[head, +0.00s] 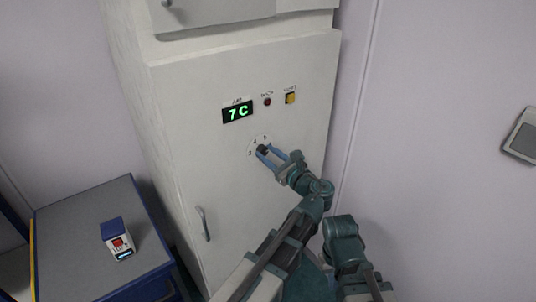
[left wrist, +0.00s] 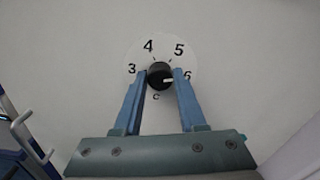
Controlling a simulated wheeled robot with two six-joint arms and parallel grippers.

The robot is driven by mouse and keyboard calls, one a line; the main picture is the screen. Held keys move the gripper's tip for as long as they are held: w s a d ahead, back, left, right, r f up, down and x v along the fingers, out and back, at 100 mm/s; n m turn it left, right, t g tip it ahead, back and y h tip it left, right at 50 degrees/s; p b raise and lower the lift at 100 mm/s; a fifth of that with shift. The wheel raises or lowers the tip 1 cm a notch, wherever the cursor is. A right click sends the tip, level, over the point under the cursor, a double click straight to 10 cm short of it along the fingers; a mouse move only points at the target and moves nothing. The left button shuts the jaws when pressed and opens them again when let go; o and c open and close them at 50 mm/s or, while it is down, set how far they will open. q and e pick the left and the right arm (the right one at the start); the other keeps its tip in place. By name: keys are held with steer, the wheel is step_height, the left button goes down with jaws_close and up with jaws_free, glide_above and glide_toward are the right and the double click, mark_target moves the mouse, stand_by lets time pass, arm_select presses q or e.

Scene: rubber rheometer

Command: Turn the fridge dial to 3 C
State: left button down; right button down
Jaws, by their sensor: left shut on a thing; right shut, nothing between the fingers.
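The fridge (head: 175,125) is a tall white cabinet. Its display (head: 237,112) reads 7C in green. Below it is a small black dial (head: 263,149) on a white disc with numbers. In the left wrist view the dial (left wrist: 160,75) has 3, 4, 5 and 6 around it and a C below. Its white pointer mark points right, just below the 6. My left gripper (head: 268,153) is shut on the dial, with one blue finger on each side of the knob. My right gripper is not in view.
A red lamp (head: 267,102) and a yellow button (head: 290,98) sit right of the display. A door handle (head: 203,223) is low on the fridge. A blue cabinet (head: 75,230) at the left carries a small blue and white device (head: 117,240).

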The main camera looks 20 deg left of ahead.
arm_select(q)
steer(key=n, duration=0.4)
steer(key=shift+n, duration=0.3)
steer(key=n, duration=0.4)
steer(key=shift+s+a+f, duration=0.1)
steer(key=n, duration=0.9)
steer(key=shift+f+n, duration=0.15)
steer(key=shift+n, duration=0.15)
steer(key=n, duration=0.3)
steer(key=shift+n, duration=0.3)
steer(key=n, duration=0.3)
steer(key=shift+f+n+b, duration=0.1)
steer(key=shift+n+b, duration=0.2)
steer(key=n, duration=0.4)
steer(key=shift+n, duration=1.8)
